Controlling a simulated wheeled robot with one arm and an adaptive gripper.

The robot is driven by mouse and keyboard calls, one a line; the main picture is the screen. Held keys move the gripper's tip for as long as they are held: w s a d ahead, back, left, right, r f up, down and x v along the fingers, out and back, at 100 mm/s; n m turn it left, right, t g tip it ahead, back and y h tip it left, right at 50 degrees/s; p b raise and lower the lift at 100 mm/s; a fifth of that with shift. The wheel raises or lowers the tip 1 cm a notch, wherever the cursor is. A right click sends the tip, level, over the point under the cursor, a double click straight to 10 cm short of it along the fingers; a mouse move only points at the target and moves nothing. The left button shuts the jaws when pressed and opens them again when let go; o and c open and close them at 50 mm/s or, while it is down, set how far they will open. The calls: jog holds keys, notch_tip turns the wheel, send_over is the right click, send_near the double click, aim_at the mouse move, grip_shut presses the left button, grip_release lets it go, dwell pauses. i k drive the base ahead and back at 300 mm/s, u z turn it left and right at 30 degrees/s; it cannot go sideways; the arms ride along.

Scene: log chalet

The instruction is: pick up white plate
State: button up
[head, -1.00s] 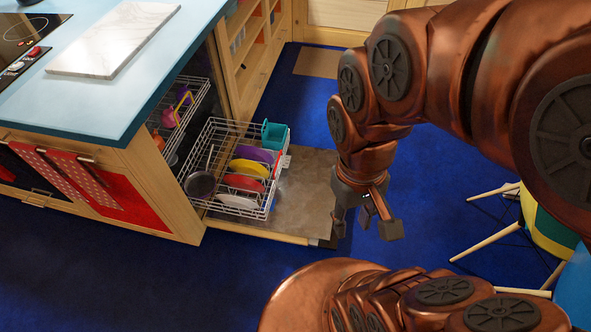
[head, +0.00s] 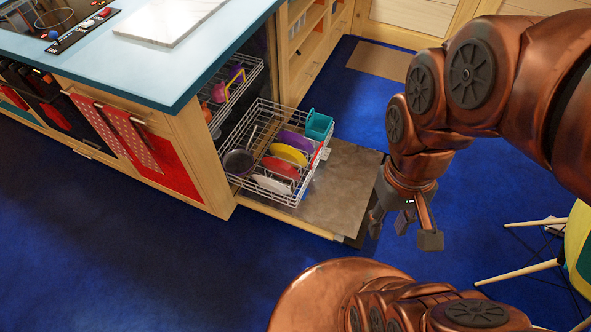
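The white plate (head: 272,184) stands on edge in the lower dishwasher rack (head: 247,183), at its near end. Rack wires cross in front of its lower part. A red plate (head: 281,167), a yellow plate (head: 288,154) and a purple plate (head: 296,141) stand behind it. My gripper (head: 405,229) hangs with its fingers spread, open and empty. In the picture it is to the right of the rack and lower than the white plate, well apart from it.
The open dishwasher door (head: 335,185) lies low under the pulled-out rack. A dark pan (head: 238,162) and a teal container (head: 319,125) are in the rack. The blue counter (head: 160,80) is at left. A stool (head: 578,245) stands at right. Blue floor in front is clear.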

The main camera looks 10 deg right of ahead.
aim_at(267, 183)
jog(key=k, duration=0.5)
jog(key=u, duration=2.25)
jog(key=i, duration=1.8)
jog(key=z, duration=2.45)
jog(key=i, duration=0.3)
